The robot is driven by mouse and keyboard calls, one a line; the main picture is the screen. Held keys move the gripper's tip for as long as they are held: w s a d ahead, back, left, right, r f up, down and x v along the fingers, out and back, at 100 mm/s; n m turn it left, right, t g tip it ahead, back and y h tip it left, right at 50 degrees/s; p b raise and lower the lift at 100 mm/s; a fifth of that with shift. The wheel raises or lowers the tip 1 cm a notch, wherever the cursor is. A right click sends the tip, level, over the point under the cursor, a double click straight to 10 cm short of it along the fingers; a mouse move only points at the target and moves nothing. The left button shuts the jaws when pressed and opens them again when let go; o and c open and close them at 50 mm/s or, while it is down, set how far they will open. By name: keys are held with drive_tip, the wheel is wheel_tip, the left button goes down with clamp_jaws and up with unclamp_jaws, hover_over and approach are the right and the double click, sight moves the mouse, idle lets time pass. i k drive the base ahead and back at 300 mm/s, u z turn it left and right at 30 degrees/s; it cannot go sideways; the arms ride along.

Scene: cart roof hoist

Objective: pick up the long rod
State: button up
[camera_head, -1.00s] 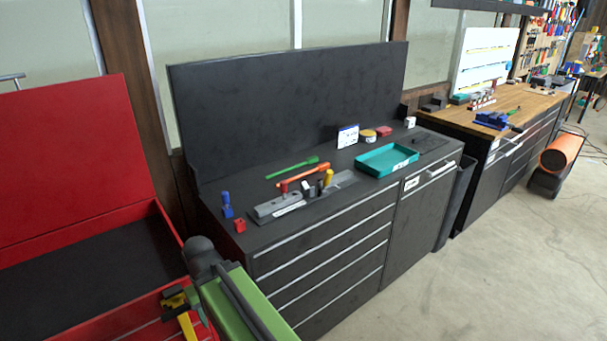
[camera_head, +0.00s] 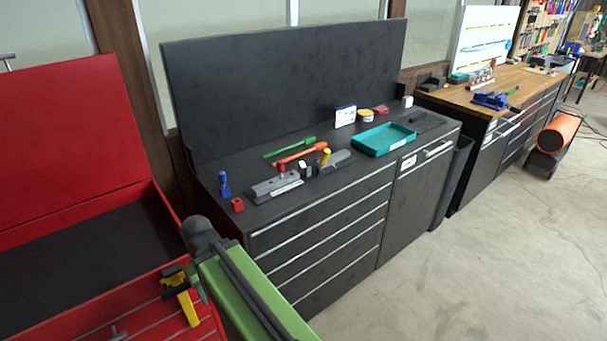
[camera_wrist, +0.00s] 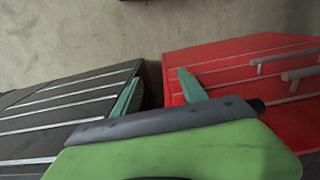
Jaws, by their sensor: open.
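No thing shows clearly as the long rod. Two long thin things lie on the black cart top: a green one (camera_head: 289,147) and an orange one (camera_head: 300,153) in front of it. I cannot tell if either is the rod. In the wrist view my gripper (camera_wrist: 158,76) is open and empty, its two teal fingers apart. It points down over the gap between the black cart and the red chest. In the head view the green arm link is at the bottom, and the gripper is small and partly hidden beside the red chest, away from both long things.
The black cart (camera_head: 345,207) also holds a grey holder (camera_head: 275,188) with small upright pieces, a teal tray (camera_head: 384,139), a blue piece (camera_head: 224,187) and a red block (camera_head: 237,205). An open red chest (camera_head: 75,160) stands at left.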

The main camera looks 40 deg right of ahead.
sight(320, 146)
drive_tip(key=u, duration=0.1)
drive_tip(key=k, duration=0.1)
drive_tip(key=u, duration=2.95)
drive_tip(key=k, duration=2.7)
drive_tip(key=z, duration=1.3)
drive_tip(key=i, duration=0.95)
drive_tip(key=z, duration=0.05)
